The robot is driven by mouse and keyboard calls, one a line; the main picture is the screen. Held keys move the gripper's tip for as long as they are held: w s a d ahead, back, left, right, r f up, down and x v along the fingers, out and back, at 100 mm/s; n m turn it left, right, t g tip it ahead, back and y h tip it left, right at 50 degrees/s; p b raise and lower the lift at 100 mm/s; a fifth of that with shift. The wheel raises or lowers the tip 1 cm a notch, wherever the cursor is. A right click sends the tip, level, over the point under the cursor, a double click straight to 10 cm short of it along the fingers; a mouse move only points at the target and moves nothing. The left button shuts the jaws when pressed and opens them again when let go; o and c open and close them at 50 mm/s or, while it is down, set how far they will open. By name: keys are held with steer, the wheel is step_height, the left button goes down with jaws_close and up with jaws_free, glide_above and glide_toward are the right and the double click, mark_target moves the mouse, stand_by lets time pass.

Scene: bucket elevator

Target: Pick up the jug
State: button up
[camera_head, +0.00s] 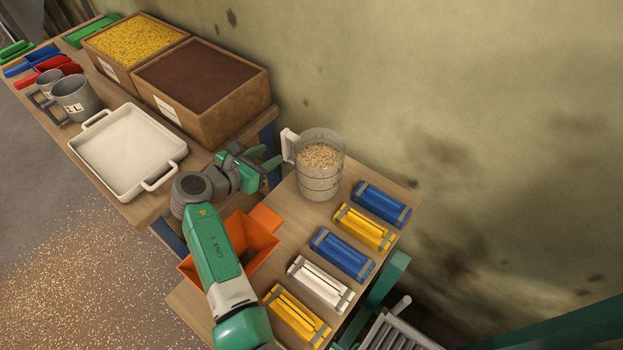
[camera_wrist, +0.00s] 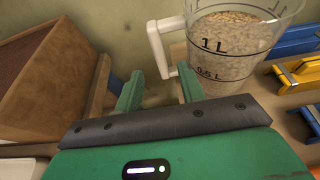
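The jug (camera_head: 319,166) is a clear measuring jug with a white handle (camera_head: 288,146), filled with pale grain. It stands upright at the far left corner of the near table. In the wrist view the jug (camera_wrist: 232,50) shows dark volume marks, and its white handle (camera_wrist: 158,46) faces left. My gripper (camera_head: 268,159) is just left of the handle. In the wrist view its two green fingers (camera_wrist: 158,92) are spread apart, with the handle's lower end near the right finger. Nothing is held between them. Whether a finger touches the handle cannot be told.
An orange bin (camera_head: 262,240) sits under my arm. Several blue, yellow and white blocks, such as a blue one (camera_head: 381,203), line the table's right side. A wooden box of brown material (camera_head: 205,85) and a white tray (camera_head: 128,150) stand on the other table. The wall is close behind.

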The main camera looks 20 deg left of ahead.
mark_target(283, 147)
steer(key=shift+b+x, duration=0.6)
steer(key=shift+x, duration=0.45)
steer(key=shift+w+d, duration=0.15)
steer(key=shift+w, duration=0.2)
steer(key=b+x, duration=0.3)
steer(key=x, duration=0.1)
steer(key=shift+w+d+f+b, duration=0.15)
steer(key=shift+w+b, duration=0.1)
steer(key=shift+b, duration=0.1)
steer(key=shift+w, duration=0.25)
jaws_close()
steer(key=shift+r, duration=0.25)
